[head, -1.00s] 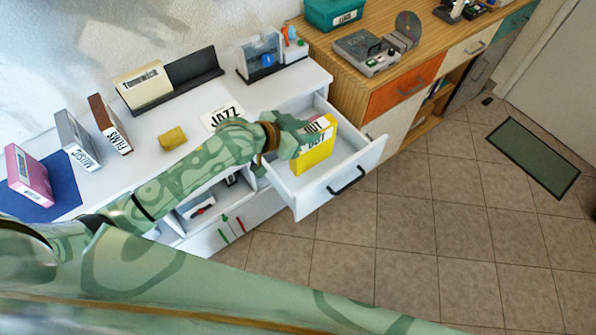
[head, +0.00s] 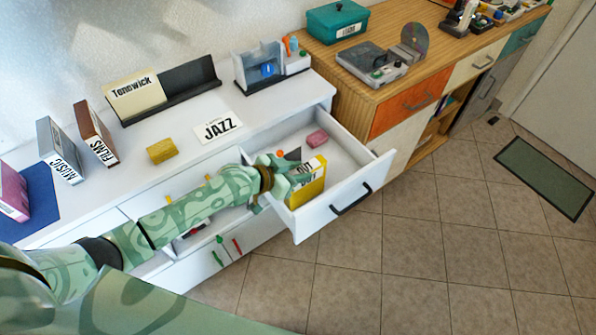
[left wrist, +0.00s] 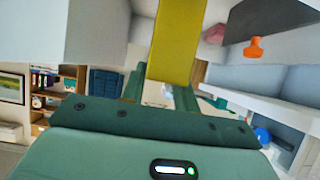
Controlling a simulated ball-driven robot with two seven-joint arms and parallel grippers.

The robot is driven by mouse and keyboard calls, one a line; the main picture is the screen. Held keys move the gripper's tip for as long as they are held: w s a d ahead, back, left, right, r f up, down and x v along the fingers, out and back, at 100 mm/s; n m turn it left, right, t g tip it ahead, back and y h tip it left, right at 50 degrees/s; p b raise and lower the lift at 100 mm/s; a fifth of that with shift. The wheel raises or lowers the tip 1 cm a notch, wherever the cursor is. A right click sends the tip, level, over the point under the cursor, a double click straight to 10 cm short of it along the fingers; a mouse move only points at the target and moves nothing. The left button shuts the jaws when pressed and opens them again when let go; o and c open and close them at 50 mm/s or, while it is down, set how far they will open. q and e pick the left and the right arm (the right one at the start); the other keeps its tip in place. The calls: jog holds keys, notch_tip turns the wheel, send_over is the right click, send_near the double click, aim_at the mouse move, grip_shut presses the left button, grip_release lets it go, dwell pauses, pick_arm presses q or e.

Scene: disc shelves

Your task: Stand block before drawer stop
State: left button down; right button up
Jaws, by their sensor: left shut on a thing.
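My left gripper (head: 284,181) is shut on a yellow labelled case (head: 309,187) and holds it upright inside the open white drawer (head: 340,203), near its left side. In the left wrist view the yellow case (left wrist: 174,45) stands between the fingers. A dark wedge-like piece (head: 293,154) with an orange knob (head: 280,153) is behind the gripper in the drawer; the knob also shows in the left wrist view (left wrist: 254,47). I cannot tell whether the case touches the drawer floor. A plain yellow block (head: 162,151) lies on the white cabinet top. My right gripper is out of view.
A pink block (head: 317,138) lies at the back of the drawer. A JAZZ card (head: 217,128) lies on the cabinet top. The FILMS case (head: 96,133) and MUSIC case (head: 59,151) stand at left. A wooden cabinet (head: 350,71) adjoins at right. The drawer's right half looks clear.

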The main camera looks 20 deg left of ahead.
pick_arm(q)
jog(key=shift+f, duration=0.15)
jog(key=c, duration=1.1)
grip_release()
jog(key=shift+o, duration=0.2)
